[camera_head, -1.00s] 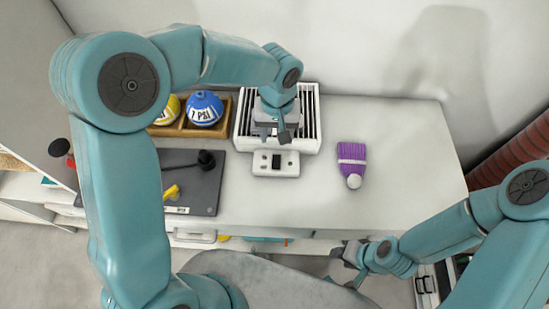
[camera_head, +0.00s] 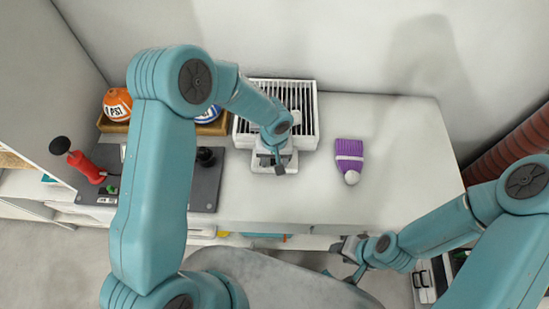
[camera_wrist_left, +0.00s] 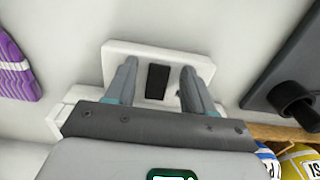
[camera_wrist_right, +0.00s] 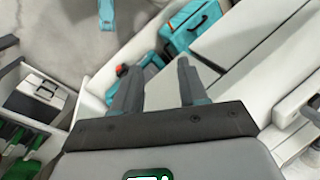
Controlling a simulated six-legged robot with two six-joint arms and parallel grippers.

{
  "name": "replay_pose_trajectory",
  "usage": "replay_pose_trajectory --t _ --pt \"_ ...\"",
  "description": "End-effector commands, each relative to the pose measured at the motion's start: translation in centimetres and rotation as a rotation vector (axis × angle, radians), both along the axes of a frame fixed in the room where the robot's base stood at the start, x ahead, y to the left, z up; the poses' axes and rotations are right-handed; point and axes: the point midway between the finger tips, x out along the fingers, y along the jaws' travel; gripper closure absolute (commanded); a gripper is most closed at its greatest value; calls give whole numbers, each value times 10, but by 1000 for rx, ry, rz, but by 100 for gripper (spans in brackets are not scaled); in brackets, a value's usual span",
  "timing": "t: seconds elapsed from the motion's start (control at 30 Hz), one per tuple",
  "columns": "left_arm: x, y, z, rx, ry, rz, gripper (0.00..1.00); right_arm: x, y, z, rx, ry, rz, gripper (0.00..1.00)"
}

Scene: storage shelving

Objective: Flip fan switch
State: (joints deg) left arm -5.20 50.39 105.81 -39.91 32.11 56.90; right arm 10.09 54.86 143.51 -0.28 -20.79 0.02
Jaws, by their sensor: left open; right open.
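The fan (camera_head: 304,96) is a white slatted box at the back of the white counter. A white switch panel (camera_head: 289,166) is at its front edge, mostly hidden behind my left gripper (camera_head: 273,169). In the left wrist view the panel (camera_wrist_left: 202,62) carries a black switch (camera_wrist_left: 157,82). My left gripper (camera_wrist_left: 157,68) is open, with one finger on each side of the switch and nothing held. I cannot tell whether the fingers touch the panel. My right gripper (camera_head: 346,257) is open and empty beyond the counter's front edge, above a lower area.
A purple knitted hat (camera_head: 349,158) lies right of the panel. A dark board (camera_head: 207,184) with a black knob (camera_head: 206,156) lies to the left. A wooden tray (camera_head: 112,126) with balls stands behind it. The counter's right part is clear.

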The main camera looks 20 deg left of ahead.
Motion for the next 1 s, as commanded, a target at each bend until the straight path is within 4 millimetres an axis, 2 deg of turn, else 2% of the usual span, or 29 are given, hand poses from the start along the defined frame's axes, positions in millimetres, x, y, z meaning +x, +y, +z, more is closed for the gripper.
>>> replay_pose_trajectory --t 0.07,0.2,0.23,0.37,0.57,0.8,1.0 --pt "0 0 0 0 0 0 50 0 0 0 0 0 0 57" --pt "0 0 0 0 0 0 96 0 0 0 0 0 0 57" --pt "0 0 0 0 0 0 100 0 0 0 0 0 0 57" --pt "1 0 2 -1 4 1 100 0 0 2 0 0 0 57" --pt "5 2 6 -29 116 6 100 0 0 22 0 0 0 57" --pt "10 3 3 -74 262 3 100 0 0 12 0 0 0 57" --pt "10 3 6 -82 282 0 100 0 0 12 0 0 0 57"
